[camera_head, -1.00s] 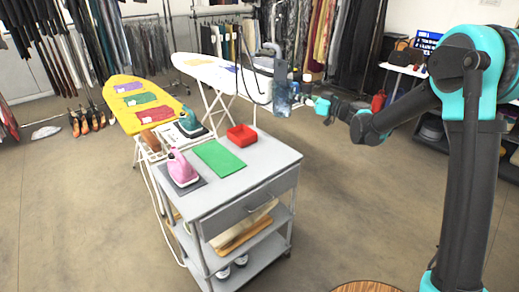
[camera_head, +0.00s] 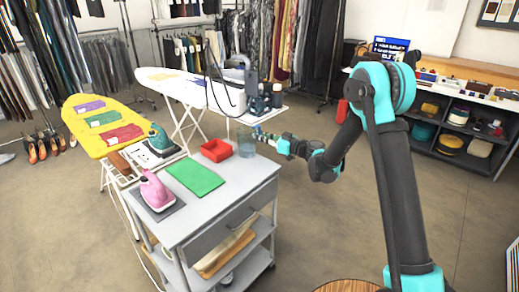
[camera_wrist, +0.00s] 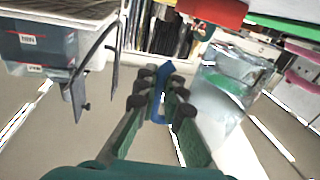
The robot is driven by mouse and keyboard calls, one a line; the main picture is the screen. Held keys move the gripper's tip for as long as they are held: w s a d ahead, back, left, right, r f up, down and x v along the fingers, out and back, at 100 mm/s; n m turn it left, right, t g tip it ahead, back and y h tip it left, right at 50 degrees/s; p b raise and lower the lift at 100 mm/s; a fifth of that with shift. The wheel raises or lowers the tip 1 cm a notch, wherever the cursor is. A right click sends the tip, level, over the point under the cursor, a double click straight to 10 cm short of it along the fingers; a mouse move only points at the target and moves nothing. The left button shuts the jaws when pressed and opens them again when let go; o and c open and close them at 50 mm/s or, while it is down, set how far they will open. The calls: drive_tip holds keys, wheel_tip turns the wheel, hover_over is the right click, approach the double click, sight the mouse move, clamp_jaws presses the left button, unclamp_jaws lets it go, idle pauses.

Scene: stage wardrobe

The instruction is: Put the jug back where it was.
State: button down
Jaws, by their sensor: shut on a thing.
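The clear jug (camera_head: 246,144) is near the far right corner of the grey cart top (camera_head: 240,178), just right of the red bin (camera_head: 216,150). In the wrist view the jug (camera_wrist: 218,95) is tilted in the picture, with its blue handle (camera_wrist: 161,92) between my fingers. My gripper (camera_wrist: 160,95) is shut on that handle; in the head view my gripper (camera_head: 260,136) reaches in from the right. I cannot tell whether the jug's base touches the cart.
A green mat (camera_head: 195,176) and a pink iron (camera_head: 156,190) lie on the cart. A teal iron (camera_head: 160,140) stands behind at the left. The white ironing board (camera_head: 178,80) and a dark appliance (camera_head: 263,102) are beyond. Open floor (camera_head: 330,215) lies right of the cart.

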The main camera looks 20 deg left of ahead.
drive_tip(key=shift+f, duration=2.95)
drive_tip(key=c, duration=1.6)
unclamp_jaws()
drive_tip(key=shift+f, duration=0.1)
drive_tip(key=s+d+r+m+h, duration=0.1)
drive_tip(key=s+d+m+h, duration=0.15)
drive_tip(key=d, duration=0.65)
drive_tip(key=s+d+r+m+h, duration=0.1)
drive_tip(key=s+d, duration=0.2)
drive_tip(key=d, duration=0.6)
drive_tip(key=s+d+f+m+h, duration=0.1)
drive_tip(key=s+d+m+h, duration=0.3)
drive_tip(key=s+d, duration=0.4)
drive_tip(key=s+d+f+m+h, duration=0.2)
drive_tip(key=s+d+m+h, duration=0.2)
drive_tip(key=s+d, duration=0.4)
drive_tip(key=s+d+f+m+h, duration=0.1)
drive_tip(key=s+d+m+h, duration=0.3)
drive_tip(key=s+d, duration=0.5)
drive_tip(key=shift+d+f+m+t+h, duration=0.15)
drive_tip(key=shift+d+h, duration=0.4)
drive_tip(key=shift+d, duration=1.4)
drive_tip(key=shift+d+f+m+t+h, duration=0.1)
drive_tip(key=shift+d+m+t+h, duration=0.3)
drive_tip(key=shift+d, duration=1.5)
